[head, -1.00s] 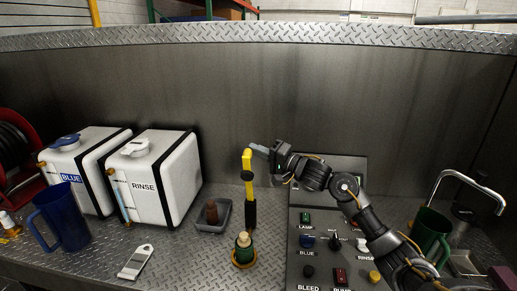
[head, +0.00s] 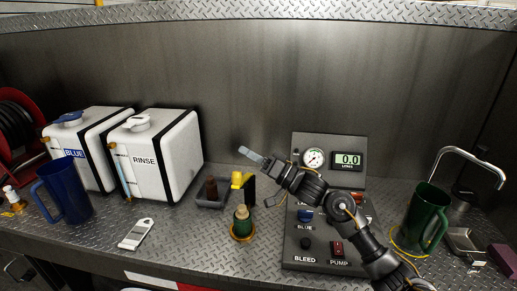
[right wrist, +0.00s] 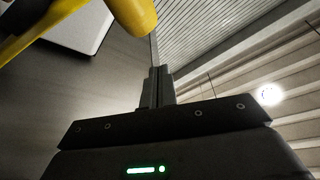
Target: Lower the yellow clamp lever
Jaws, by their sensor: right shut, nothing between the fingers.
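The yellow clamp lever (head: 237,181) shows foreshortened near the middle of the bench, its rounded end towards me. It stands on a black post (head: 251,192) behind a green and brass fitting (head: 242,224). My right gripper (head: 243,151) is shut and empty, its fingertips just above the lever in the picture. In the right wrist view the shut fingers (right wrist: 157,82) are bare, and the yellow lever (right wrist: 132,14) crosses the top left corner. I cannot tell whether the fingers touch it. My left gripper is not in view.
The control panel (head: 290,247) with gauge and display stands right of the lever, partly behind my right arm. White RINSE (head: 160,160) and BLUE (head: 88,135) tanks, a blue jug (head: 66,195) and a grey tray (head: 211,204) are left. A green jug (head: 427,218) stands right.

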